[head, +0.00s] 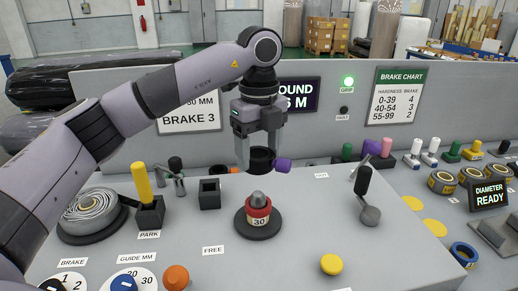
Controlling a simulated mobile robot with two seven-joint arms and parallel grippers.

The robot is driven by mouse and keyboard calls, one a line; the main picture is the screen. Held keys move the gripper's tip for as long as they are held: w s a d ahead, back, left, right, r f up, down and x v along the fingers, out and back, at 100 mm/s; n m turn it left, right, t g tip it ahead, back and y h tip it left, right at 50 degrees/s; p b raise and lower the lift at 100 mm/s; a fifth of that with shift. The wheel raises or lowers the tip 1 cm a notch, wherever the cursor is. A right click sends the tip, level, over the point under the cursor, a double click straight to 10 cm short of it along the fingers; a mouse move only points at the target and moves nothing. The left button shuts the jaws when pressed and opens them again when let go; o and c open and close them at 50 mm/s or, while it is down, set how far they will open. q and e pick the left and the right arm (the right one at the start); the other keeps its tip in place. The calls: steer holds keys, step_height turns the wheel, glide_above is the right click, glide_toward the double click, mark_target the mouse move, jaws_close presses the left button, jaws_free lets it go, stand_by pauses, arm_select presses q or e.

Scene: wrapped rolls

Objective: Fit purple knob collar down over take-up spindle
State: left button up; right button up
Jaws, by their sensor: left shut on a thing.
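My left gripper (260,158) is shut on the purple knob collar, a short black ring (261,161) with a purple knob (283,165) sticking out to the right. It holds the collar in the air above the take-up spindle. The spindle has a grey rounded tip (258,198) above a red band marked 30 (259,217), on a black round base (257,229). The collar appears roughly in line with the tip, with a gap between them. The exact alignment in depth cannot be told. My right gripper is not in view.
A yellow handle (141,182) on a black PARK block and an empty black square holder (209,194) stand to the left. A black-handled lever (363,181) stands to the right. A grey coiled roll (91,212) lies at far left. A low grey panel runs behind.

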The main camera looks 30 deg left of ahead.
arm_select(q)
steer(key=b, duration=0.4)
glide_above(259, 195)
steer(key=shift+f, duration=2.9)
steer(key=shift+p, duration=0.35)
steer(key=shift+f+b, duration=1.15)
steer(key=shift+f, duration=0.7)
steer(key=o, duration=1.3)
